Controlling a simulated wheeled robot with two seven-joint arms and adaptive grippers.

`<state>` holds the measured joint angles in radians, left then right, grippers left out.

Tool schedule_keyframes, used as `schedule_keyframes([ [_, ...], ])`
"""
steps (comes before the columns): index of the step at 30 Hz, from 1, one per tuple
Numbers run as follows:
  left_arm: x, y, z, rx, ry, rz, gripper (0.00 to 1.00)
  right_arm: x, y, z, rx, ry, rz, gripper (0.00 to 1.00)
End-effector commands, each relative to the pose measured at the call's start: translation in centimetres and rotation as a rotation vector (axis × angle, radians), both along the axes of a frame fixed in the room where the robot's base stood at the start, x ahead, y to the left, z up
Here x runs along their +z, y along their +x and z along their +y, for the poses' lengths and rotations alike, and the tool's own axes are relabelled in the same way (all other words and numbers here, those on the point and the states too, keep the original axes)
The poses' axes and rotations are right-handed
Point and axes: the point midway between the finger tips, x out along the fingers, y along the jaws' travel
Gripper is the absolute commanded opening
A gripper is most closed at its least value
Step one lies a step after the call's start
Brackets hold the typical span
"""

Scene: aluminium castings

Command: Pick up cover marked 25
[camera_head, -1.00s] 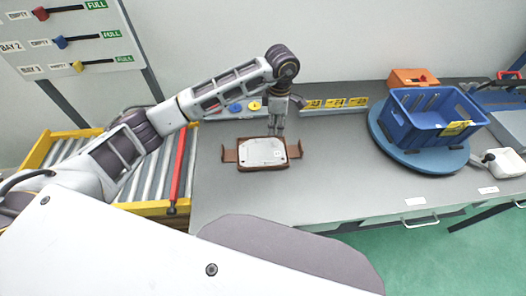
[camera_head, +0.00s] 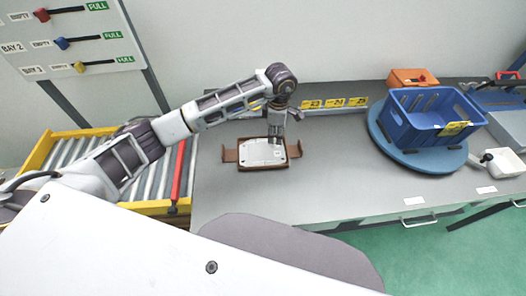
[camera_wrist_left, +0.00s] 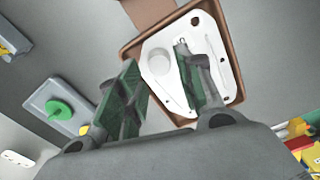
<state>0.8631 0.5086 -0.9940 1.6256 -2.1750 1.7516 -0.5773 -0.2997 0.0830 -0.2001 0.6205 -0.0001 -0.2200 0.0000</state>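The cover (camera_head: 256,152) is a light grey plate lying flat in a brown tray (camera_head: 230,155) with side handles on the bench. A small dark mark on it is too small to read. My left gripper (camera_head: 275,138) points down at the cover's back right part. One finger overlaps the cover (camera_wrist_left: 217,50); the other shows outside the edge of the tray (camera_wrist_left: 129,48). I cannot tell whether a finger touches the cover. My right gripper is in neither view.
A blue crate (camera_head: 408,118) stands on a round blue turntable (camera_head: 425,158) at the right. A roller conveyor (camera_head: 75,150) lies left of the bench. Yellow number tags (camera_head: 335,103) line the back edge. Bench right of the tray is clear.

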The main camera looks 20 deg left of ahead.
Motion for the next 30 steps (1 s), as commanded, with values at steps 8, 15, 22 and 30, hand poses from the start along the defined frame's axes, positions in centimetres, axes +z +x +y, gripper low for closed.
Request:
schedule_keyframes([
  [8,-2.7,0.1,0.0,0.001,0.000,0.003,0.37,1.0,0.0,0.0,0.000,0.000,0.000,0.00],
  [15,-3.9,0.2,0.0,0.001,0.000,0.000,0.37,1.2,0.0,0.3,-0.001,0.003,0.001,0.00],
  [22,-3.9,0.2,0.0,0.000,0.000,0.000,0.37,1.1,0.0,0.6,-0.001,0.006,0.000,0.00],
  [30,-3.9,0.2,0.0,0.000,0.000,0.000,0.26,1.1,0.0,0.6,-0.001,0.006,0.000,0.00],
])
